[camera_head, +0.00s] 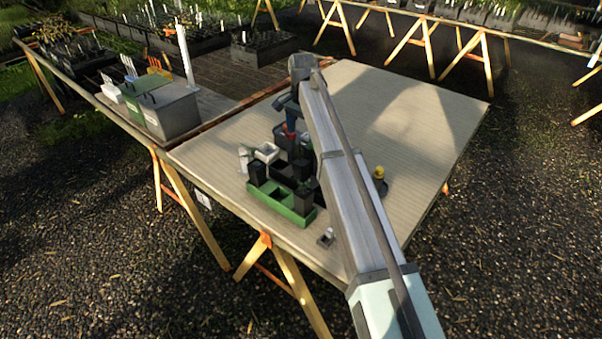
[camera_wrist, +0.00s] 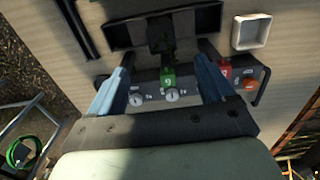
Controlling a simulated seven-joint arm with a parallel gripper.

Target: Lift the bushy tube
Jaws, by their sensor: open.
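My gripper (camera_head: 289,122) is over the far side of a group of dark pots and tubes on the table, in the head view. In the wrist view its two blue fingers (camera_wrist: 163,88) are spread apart, with nothing visibly clamped between them. Several dark square tubes (camera_head: 303,201) stand in and around a green tray (camera_head: 266,202). My arm hides part of the group's right side.
A white square pot (camera_head: 266,152) is beside the group; it also shows in the wrist view (camera_wrist: 237,33). A dark panel with dials (camera_wrist: 150,96) lies beyond the fingers. A yellow-topped item (camera_head: 379,174) stands right of my arm. Lidded bins (camera_head: 172,110) stand left. The table's far right is clear.

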